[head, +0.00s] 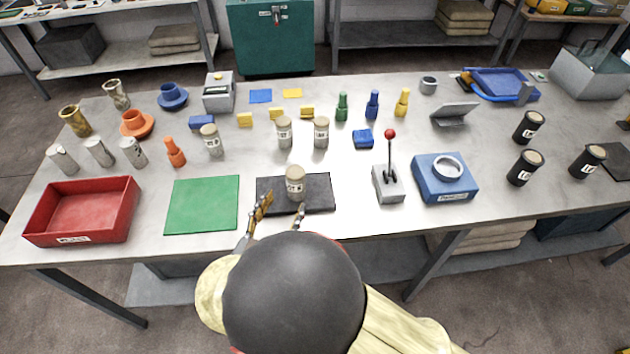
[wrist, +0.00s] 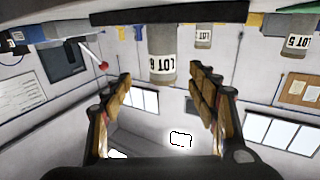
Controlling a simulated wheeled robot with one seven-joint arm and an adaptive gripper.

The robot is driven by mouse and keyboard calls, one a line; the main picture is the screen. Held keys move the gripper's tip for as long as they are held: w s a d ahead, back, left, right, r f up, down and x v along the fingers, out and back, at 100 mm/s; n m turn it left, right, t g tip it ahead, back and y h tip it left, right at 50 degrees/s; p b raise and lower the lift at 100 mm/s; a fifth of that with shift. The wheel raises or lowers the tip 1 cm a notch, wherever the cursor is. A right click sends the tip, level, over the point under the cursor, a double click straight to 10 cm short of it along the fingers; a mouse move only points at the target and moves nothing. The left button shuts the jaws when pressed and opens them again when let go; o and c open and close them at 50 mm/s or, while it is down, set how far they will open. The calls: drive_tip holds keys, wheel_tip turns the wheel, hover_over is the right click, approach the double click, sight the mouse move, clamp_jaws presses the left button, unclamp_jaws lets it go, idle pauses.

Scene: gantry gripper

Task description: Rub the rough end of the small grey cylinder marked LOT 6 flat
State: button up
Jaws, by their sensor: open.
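The small grey cylinder marked LOT 6 (head: 295,184) stands upright on a dark flat slab (head: 322,196) near the table's front edge. In the wrist view, which is upside down, the cylinder (wrist: 162,62) shows its LOT 6 label between my two fingers. My gripper (head: 284,204) is open at the front of the slab, its fingers pointing at the cylinder. The gripper (wrist: 160,75) also shows open in the wrist view; I cannot tell whether either finger touches the cylinder. The cylinder's underside is hidden against the slab.
Similar grey cylinders (head: 284,132) stand behind the slab. A green mat (head: 203,204) and red tray (head: 130,197) lie left. A red-knobbed lever (head: 390,165) and blue ring fixture (head: 445,187) stand right. Black cylinders (head: 525,167) stand far right. Some bare tabletop separates these.

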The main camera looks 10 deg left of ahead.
sight(292, 187)
drive_tip(key=b+x, duration=0.1)
drive_tip(key=x, duration=0.2)
drive_tip(key=b+x, duration=0.1)
drive_tip(key=x, duration=0.3)
drive_tip(key=shift+w+a+r+b, duration=0.15)
drive_tip(key=shift+w+b, duration=0.15)
drive_tip(key=shift+w, duration=0.05)
drive_tip(key=c, duration=0.4)
drive_tip(key=c, duration=1.1)
clamp_jaws()
